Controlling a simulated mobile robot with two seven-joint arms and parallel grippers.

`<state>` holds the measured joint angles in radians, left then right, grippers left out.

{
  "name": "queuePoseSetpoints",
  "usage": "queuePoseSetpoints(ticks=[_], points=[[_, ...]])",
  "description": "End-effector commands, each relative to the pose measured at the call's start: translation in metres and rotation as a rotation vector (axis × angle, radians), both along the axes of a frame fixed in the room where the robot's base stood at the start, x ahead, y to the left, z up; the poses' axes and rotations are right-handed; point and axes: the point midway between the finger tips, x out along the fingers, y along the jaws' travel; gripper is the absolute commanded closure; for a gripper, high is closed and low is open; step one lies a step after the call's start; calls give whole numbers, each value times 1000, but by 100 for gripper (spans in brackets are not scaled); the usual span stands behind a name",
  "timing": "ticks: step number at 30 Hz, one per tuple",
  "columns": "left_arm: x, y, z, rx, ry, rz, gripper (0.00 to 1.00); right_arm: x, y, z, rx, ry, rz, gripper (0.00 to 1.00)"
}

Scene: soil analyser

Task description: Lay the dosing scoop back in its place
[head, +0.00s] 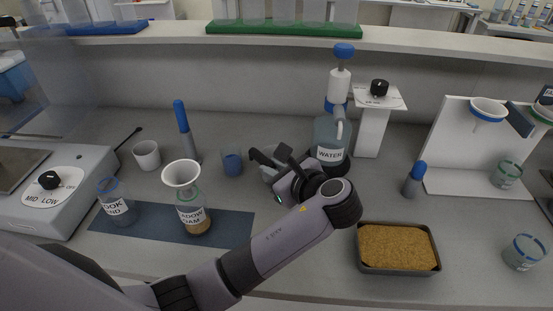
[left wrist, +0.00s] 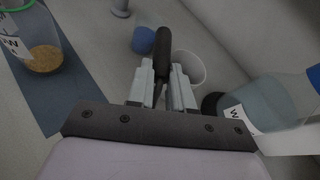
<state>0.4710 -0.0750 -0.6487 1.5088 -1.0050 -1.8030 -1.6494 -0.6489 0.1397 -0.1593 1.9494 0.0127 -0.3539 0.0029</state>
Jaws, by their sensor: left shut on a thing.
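My left gripper (head: 278,163) is over the bench in front of the water bottle. In the left wrist view its fingers (left wrist: 163,88) are shut on a dark, rounded handle, which I take to be the dosing scoop (left wrist: 163,45). The scoop's bowl is hidden. A pale round cup (left wrist: 190,64) is just beyond the fingers; it also shows partly behind the gripper in the head view (head: 267,173). I cannot tell whether the scoop touches it. My right gripper is not in view.
The water bottle (head: 330,143) stands close to the right of the gripper. A small blue-filled beaker (head: 232,165) is to its left. A jar with a funnel (head: 193,213) stands on the blue mat (head: 236,228). A soil tray (head: 398,270) lies at front right.

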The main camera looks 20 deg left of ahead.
Motion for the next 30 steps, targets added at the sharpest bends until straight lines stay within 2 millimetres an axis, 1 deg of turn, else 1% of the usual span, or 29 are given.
queuePoseSetpoints(ticks=[5, 10, 12, 15, 18, 21, 24, 30], points=[[0, 0, -9, 1, 2, 0, 100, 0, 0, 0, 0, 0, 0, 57], [0, 0, -25, 1, 2, -1, 100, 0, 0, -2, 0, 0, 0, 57], [0, 0, -38, 0, 0, -1, 100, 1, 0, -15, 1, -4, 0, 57], [0, 0, -51, 0, 0, -1, 100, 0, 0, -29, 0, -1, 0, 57], [0, 0, -58, -1, -2, -1, 100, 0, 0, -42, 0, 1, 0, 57], [0, 0, -64, 0, 0, -1, 100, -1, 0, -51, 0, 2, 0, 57], [0, 0, -67, 0, 1, -1, 100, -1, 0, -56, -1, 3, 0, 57], [0, 0, -67, 0, 1, -1, 100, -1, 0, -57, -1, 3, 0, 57]])
